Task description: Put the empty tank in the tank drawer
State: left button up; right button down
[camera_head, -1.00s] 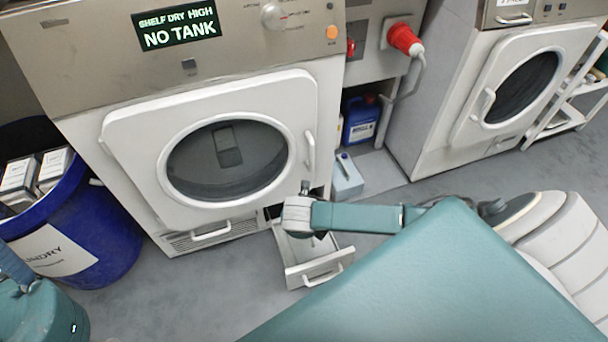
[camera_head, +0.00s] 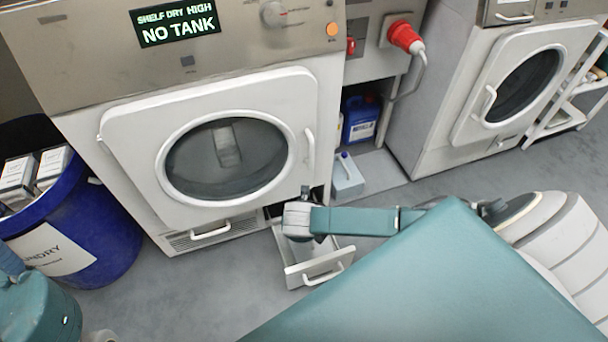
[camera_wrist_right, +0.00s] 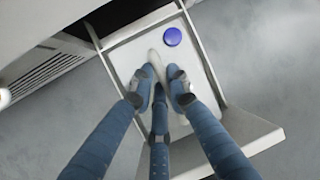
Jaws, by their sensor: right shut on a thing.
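The tank (camera_wrist_right: 135,56) is white with a round blue cap, seen from above in the right wrist view. It lies within the outline of the pulled-out tank drawer (camera_wrist_right: 235,139); I cannot tell whether it rests on the drawer's floor. My right gripper (camera_wrist_right: 163,82) is shut on the tank's grip. In the head view the open drawer (camera_head: 318,268) sticks out at the dryer's lower right, and my right wrist above it hides most of the tank. Of my left arm only a part shows at the lower left; its fingers are out of view.
The dryer (camera_head: 80,85) reads "NO TANK", its round door (camera_head: 130,130) shut. A blue laundry bin (camera_head: 100,235) stands left. A pale container (camera_head: 347,180) and a blue canister (camera_head: 360,120) stand right of the dryer. The grey floor in front of the drawer is clear.

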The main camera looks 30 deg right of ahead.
jog(key=c, duration=1.6)
grip_release()
jog(key=v, duration=1.2)
